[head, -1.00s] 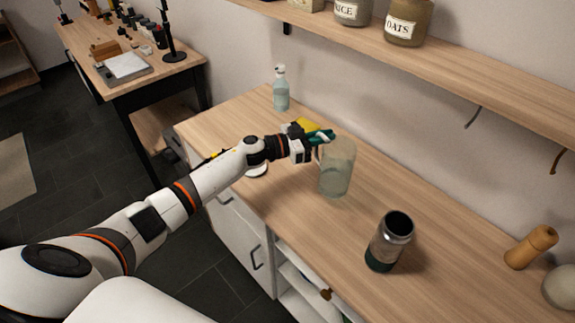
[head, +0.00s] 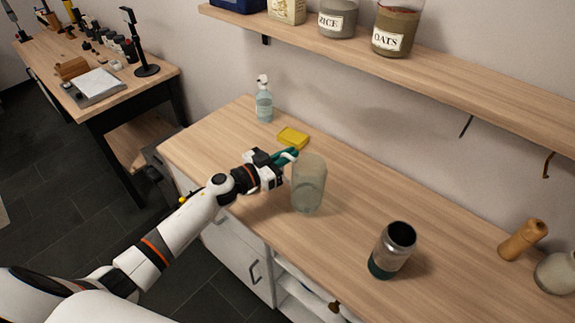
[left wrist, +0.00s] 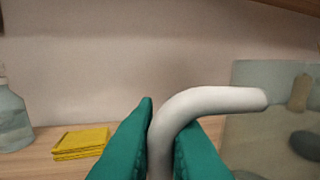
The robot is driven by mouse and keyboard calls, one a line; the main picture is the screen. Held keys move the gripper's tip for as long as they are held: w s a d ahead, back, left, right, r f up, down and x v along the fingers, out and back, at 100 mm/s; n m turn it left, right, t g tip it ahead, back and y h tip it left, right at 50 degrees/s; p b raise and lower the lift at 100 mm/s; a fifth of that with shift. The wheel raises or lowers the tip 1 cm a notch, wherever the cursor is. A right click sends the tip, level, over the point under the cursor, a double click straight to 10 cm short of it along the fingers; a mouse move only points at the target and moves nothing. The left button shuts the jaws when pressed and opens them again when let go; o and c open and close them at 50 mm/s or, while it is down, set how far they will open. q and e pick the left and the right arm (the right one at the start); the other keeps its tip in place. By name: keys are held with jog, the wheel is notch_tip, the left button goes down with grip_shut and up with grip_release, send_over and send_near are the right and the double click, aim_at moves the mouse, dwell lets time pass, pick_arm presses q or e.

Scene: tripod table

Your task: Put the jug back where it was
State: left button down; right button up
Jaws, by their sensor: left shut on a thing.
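The jug (head: 309,187) is translucent greenish glass and stands upright at the counter's middle in the head view. Its pale bent handle (left wrist: 215,100) sits between the teal fingers of my left gripper (head: 286,158) in the left wrist view. The gripper is shut on this handle, at the jug's left side. The jug's body (left wrist: 275,130) fills the right of the left wrist view. I cannot tell whether the jug's base touches the counter or is slightly above it. My right gripper is not in view.
A shelf (head: 440,80) with jars overhangs the back. Counter between jug and flask is clear.

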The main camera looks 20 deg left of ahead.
pick_arm(q)
notch_tip(320, 180, down, 3)
jog(key=shift+r, duration=0.2)
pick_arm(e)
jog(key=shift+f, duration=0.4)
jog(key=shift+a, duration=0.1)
pick_arm(q)
jog(key=shift+f+b, duration=0.1)
jog(key=shift+b, duration=0.25)
jog(key=c, duration=1.5)
grip_release()
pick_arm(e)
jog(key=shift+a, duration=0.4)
